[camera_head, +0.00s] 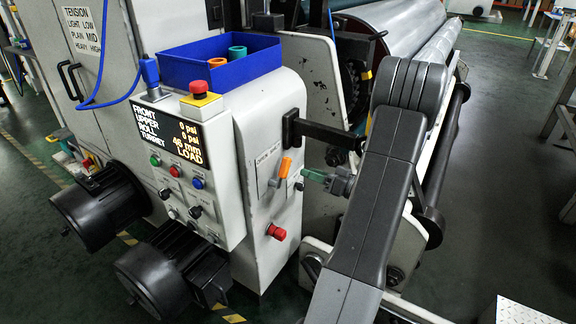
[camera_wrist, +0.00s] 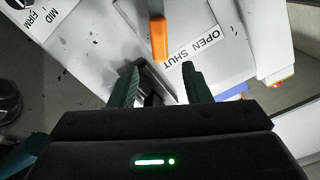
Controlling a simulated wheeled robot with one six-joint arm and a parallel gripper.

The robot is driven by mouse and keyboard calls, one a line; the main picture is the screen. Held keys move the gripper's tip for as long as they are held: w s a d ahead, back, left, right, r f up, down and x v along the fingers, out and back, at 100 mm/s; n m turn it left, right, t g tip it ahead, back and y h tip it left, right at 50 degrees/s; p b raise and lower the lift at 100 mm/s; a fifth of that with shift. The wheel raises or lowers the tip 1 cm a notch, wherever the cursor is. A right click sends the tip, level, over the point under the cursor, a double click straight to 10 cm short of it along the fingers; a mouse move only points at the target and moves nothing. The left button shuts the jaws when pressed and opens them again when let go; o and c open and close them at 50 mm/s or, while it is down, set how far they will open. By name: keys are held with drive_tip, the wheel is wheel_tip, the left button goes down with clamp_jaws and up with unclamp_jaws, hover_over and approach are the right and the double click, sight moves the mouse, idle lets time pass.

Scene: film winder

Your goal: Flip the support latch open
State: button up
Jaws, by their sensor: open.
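An orange handle (camera_head: 285,167) stands on the side face of the pale machine housing, beside a plate. In the wrist view the orange handle (camera_wrist: 158,37) is upright, beside a label (camera_wrist: 200,46) reading OPEN and SHUT. My gripper (camera_head: 305,174) is at the right of the handle, its green fingers pointing at the housing. In the wrist view my gripper (camera_wrist: 158,72) is open. The handle's orange part lies beyond the fingertips, and a dark metal part (camera_wrist: 152,84) shows between the fingers. Whether the fingers touch it, I cannot tell.
A black bar (camera_head: 330,135) juts from the housing just above my gripper. A red knob (camera_head: 276,232) sits below the handle. The control panel (camera_head: 190,165) is at the left, a blue bin (camera_head: 205,68) on top. A large roller (camera_head: 400,30) is behind.

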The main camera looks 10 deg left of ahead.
sight(289, 165)
drive_tip(key=x, duration=0.9)
drive_tip(key=shift+a+b, duration=0.1)
drive_tip(key=shift+b, duration=0.25)
clamp_jaws()
